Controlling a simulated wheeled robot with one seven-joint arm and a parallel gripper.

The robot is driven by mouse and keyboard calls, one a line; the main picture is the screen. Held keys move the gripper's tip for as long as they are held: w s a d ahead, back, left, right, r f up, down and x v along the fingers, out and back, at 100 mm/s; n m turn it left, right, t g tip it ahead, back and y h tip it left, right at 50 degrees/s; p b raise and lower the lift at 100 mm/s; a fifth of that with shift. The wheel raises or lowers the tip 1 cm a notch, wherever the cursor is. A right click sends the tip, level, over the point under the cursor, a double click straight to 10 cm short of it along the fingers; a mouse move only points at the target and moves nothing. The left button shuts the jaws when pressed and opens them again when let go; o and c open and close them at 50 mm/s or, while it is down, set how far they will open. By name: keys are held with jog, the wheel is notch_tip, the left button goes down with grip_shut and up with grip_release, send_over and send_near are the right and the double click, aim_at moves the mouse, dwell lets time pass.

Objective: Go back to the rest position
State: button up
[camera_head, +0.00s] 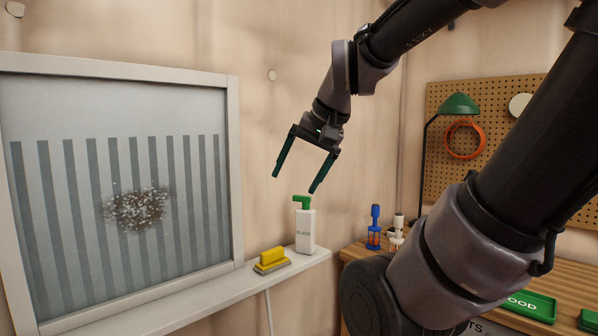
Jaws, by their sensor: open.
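My gripper (296,180) is open and empty. It hangs in the air in front of the beige wall, above the white shelf (215,290). Its two dark green-tinted fingers point down and left. A white spray bottle (306,232) with a green top stands upright on the shelf below the fingers, and the right fingertip appears close above the green top but apart from it. My arm reaches in from the upper right.
A yellow-handled brush (271,258) lies on the shelf left of the bottle. A framed striped panel (85,230) with a brown speckled stain (138,209) stands at left. At right are a wooden bench (560,282), blue tool (374,228), green tray (529,304), green lamp (459,105) and pegboard (499,92).

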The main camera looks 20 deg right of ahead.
jog(key=shift+s+a+r+n+t+h, duration=0.15)
jog(key=shift+s+r+n+t+h, duration=0.2)
jog(key=shift+s+n, duration=0.4)
